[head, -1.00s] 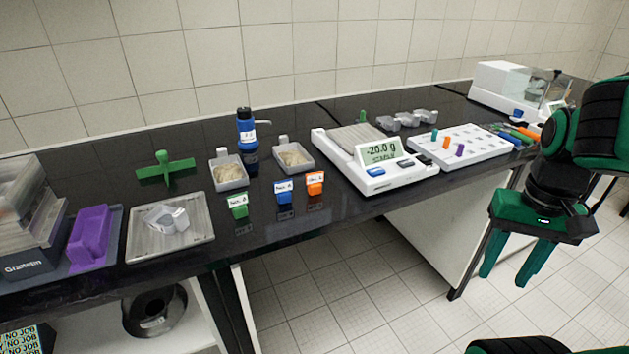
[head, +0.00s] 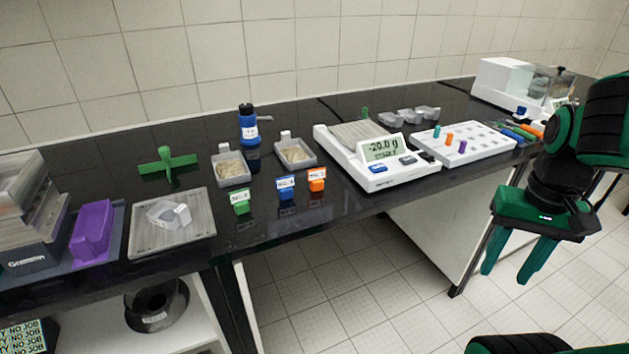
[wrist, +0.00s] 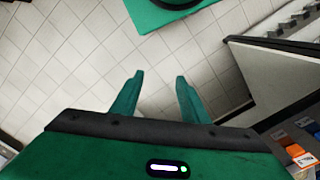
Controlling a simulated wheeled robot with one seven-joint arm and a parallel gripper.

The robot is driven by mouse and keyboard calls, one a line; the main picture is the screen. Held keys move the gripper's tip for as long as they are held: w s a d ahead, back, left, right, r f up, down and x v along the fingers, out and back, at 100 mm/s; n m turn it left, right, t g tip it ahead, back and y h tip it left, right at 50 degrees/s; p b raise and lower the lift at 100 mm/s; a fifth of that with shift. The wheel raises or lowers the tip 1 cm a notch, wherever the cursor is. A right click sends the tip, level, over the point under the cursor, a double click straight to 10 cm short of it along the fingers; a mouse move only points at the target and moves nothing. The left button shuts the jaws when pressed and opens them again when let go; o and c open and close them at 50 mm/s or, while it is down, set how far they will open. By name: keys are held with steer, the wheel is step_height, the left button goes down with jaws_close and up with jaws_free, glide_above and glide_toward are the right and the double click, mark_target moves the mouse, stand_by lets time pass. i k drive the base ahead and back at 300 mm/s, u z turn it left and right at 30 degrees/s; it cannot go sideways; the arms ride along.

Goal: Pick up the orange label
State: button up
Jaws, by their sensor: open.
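The orange label (head: 317,181) is a small orange block with a white tag on top. It stands near the front edge of the black bench, just right of the blue label (head: 286,190) and the green label (head: 240,203). In the wrist view an orange block with a white tag (wrist: 301,158) shows at the lower right corner. My gripper (head: 507,277) is open and empty, pointing down over the floor in front of the bench, well to the right of the orange label. In the wrist view its two green fingers (wrist: 158,88) are apart with only floor tiles between them.
A white balance (head: 375,165) reading -20.0 g stands right of the orange label. Behind are sample trays (head: 295,153) and a blue bottle (head: 248,125). A white rack (head: 470,145) with coloured pegs lies further right. The floor before the bench is clear.

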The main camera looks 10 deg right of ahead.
mark_target(316, 176)
steer(key=z, duration=2.1)
steer(key=k, duration=0.9)
steer(key=u, duration=1)
steer(key=i, duration=0.5)
steer(key=z, duration=0.1)
